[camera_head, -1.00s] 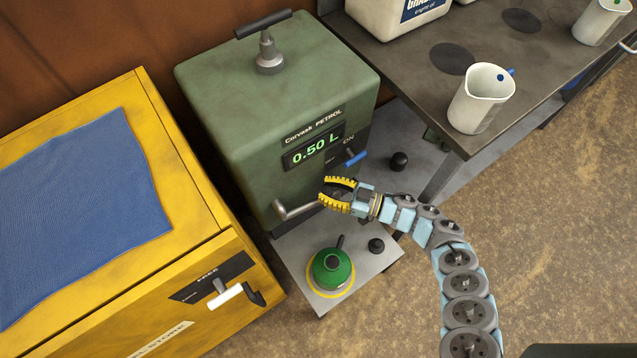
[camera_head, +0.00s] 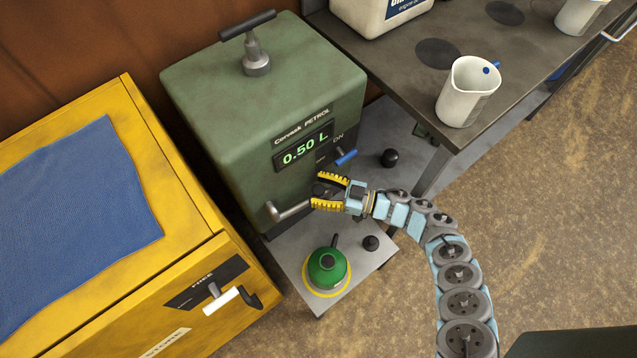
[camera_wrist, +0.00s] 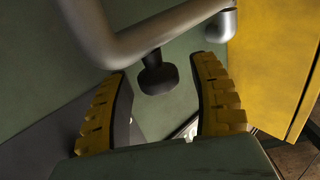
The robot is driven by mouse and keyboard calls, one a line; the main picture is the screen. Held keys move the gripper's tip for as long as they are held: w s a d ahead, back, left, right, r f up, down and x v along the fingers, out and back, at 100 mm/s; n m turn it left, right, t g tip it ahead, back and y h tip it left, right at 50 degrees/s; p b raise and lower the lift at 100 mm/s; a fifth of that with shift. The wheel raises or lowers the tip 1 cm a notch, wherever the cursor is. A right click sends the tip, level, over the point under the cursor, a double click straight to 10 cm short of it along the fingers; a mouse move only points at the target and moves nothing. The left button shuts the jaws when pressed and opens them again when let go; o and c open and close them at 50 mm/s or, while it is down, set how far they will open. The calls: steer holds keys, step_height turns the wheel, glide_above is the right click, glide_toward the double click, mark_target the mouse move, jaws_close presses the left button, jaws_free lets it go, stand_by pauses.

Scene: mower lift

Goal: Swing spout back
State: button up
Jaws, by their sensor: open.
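The spout (camera_head: 290,212) is a bent grey metal pipe low on the front of the green petrol dispenser (camera_head: 260,110). It points right, and its outer end meets or lies behind my lower finger. My gripper (camera_head: 317,190), with yellow ribbed fingers, is at that end, and its jaws are open. In the wrist view, the grey pipe (camera_wrist: 150,38) crosses above the spread fingers of my gripper (camera_wrist: 161,70). A dark knob (camera_wrist: 157,78) on a short stem hangs from the pipe between the fingers. I cannot tell whether a finger touches it.
A blue-handled ON lever (camera_head: 346,157) is just above my gripper. A green rounded container (camera_head: 327,268) stands on the grey base plate (camera_head: 290,249) below. The yellow cabinet (camera_head: 215,270) is at left. A white jug (camera_head: 466,95) stands on the dark bench (camera_head: 540,60) at right.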

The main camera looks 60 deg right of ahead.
steer(key=v, duration=1.2)
steer(key=shift+c, duration=0.3)
